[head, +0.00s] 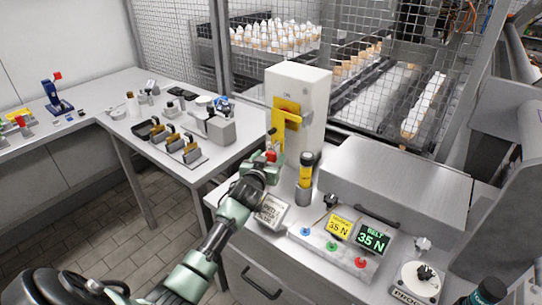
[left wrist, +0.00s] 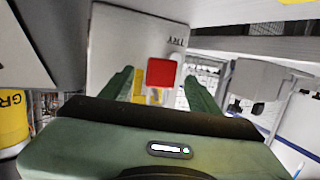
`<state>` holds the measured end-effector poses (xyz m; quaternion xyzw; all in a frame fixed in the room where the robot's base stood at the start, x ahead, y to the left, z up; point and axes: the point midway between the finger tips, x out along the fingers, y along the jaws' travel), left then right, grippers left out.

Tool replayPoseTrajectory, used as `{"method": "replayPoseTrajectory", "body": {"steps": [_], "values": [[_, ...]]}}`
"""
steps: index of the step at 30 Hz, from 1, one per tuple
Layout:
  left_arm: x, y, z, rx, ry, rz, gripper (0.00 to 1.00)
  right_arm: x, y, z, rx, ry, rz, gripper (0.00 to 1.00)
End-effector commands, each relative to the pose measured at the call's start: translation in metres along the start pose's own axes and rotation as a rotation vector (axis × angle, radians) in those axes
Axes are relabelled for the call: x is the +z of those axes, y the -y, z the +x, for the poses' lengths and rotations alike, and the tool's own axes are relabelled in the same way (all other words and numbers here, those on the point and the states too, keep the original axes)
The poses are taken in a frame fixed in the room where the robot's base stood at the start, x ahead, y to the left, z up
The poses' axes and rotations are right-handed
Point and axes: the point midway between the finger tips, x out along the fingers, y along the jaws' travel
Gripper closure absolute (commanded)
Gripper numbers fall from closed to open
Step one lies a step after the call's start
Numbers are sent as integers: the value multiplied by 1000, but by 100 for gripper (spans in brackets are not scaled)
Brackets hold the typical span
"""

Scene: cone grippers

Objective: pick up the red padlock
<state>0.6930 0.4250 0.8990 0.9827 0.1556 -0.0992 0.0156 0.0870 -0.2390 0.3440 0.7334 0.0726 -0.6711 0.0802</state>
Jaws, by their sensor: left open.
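The red padlock (head: 271,155) is a small red block in front of the tall pale box, below a yellow bracket (head: 288,117). In the left wrist view the padlock (left wrist: 161,72) shows as a red square against a pale panel, with yellow parts just below it. My left gripper (head: 268,168) is at the padlock and partly overlaps it in the head view. Its two green fingers (left wrist: 158,82) are open, one on each side of the padlock in the left wrist view. I cannot tell whether they touch it. My right gripper is not in view.
The tall pale box (head: 310,100) stands close behind the gripper. A black-and-yellow cylinder (head: 306,172) stands just right of it. A control panel (head: 335,243) with coloured knobs and displays lies further right. A side table (head: 138,142) at left holds several small items. Mesh fencing stands behind.

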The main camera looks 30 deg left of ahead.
Motion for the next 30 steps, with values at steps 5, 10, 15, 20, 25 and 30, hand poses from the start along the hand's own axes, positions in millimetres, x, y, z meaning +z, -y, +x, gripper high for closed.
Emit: {"method": "replayPoseTrajectory", "body": {"steps": [5, 10, 15, 20, 25, 30], "values": [[0, 0, 0, 0, 0, 0, 39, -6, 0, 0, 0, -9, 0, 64], [0, 0, 0, 0, 0, 0, 80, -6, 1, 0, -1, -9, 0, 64], [0, 0, 0, 0, -1, 0, 100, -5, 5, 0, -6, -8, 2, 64], [-1, 0, 0, 0, -1, 0, 100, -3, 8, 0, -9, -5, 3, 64], [-3, 1, 2, 1, -1, 0, 100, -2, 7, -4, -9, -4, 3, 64], [-4, 2, 4, 4, -2, 0, 100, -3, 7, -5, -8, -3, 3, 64]]}}
